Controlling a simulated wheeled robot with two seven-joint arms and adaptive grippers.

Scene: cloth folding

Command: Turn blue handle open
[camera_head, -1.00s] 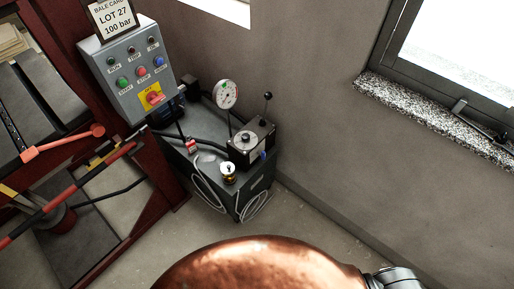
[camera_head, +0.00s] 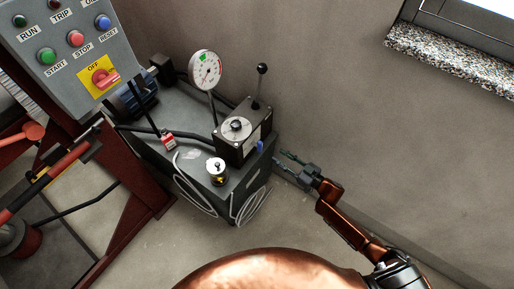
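The small blue handle (camera_head: 261,146) sits on the right side of the dark valve block (camera_head: 241,132), on top of the grey-green hydraulic unit (camera_head: 248,181). My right gripper (camera_head: 281,162) reaches in from the lower right. Its fingers are apart, with nothing between them, and point left toward the unit. The fingertips are a little right of and below the blue handle in the picture, and look apart from it. My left gripper is not in view.
A black-knobbed lever (camera_head: 260,85) and a round gauge (camera_head: 205,69) rise from the unit. A control panel (camera_head: 62,52) with a red switch stands at left. Looped pale hoses (camera_head: 250,208) hang in front. A wall and stone sill (camera_head: 455,62) lie to the right.

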